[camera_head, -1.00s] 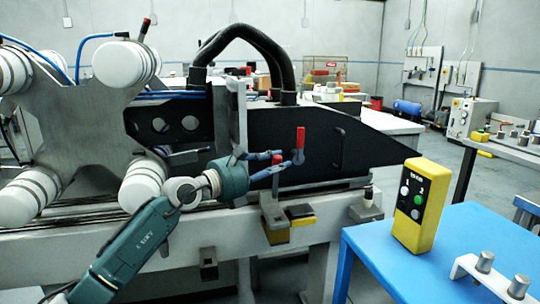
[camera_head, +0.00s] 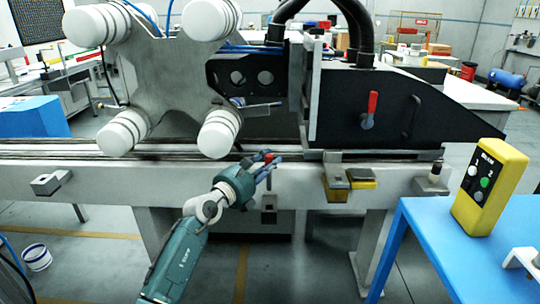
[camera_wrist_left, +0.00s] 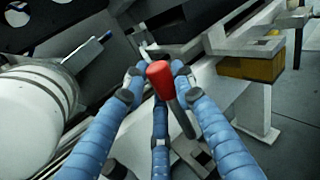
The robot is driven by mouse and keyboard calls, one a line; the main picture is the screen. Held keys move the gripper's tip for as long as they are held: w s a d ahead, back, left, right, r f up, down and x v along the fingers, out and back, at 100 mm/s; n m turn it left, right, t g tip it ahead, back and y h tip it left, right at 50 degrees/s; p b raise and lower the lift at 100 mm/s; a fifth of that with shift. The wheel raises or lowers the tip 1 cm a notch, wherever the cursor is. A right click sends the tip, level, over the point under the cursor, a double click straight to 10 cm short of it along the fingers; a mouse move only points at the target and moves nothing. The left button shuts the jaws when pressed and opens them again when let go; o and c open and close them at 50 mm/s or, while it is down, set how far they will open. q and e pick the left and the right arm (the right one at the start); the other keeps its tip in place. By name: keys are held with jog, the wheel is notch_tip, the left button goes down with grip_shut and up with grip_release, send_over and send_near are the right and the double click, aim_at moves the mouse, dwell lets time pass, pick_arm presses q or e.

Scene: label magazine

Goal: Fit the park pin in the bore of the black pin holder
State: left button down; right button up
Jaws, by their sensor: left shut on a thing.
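My left gripper (camera_head: 266,166) is at the front rail, left of the yellow-and-black blocks. It is shut on the park pin, whose red knob (camera_head: 268,157) shows between the fingers. In the left wrist view the red knob (camera_wrist_left: 160,76) and grey shaft (camera_wrist_left: 181,118) of the pin show among the blue fingers (camera_wrist_left: 160,85). Below the gripper, a small dark fitting (camera_head: 268,214) on the rail front may be the black pin holder. I cannot see its bore clearly, and the pin's lower end is hard to make out. My right gripper is not in view.
A red lever (camera_head: 372,104) sits on the black side plate (camera_head: 340,95). White rollers (camera_head: 219,131) hang close on the left. A yellow block (camera_head: 336,194) is right of the gripper. A yellow button box (camera_head: 490,187) stands on the blue table (camera_head: 445,235).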

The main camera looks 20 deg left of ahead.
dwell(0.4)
pick_arm(q)
jog(key=shift+p, duration=0.4)
notch_tip(320, 180, down, 5)
jog(key=b, duration=0.3)
jog(key=shift+r, duration=0.2)
jog(key=shift+f+b, duration=0.65)
jog(key=shift+b, duration=0.05)
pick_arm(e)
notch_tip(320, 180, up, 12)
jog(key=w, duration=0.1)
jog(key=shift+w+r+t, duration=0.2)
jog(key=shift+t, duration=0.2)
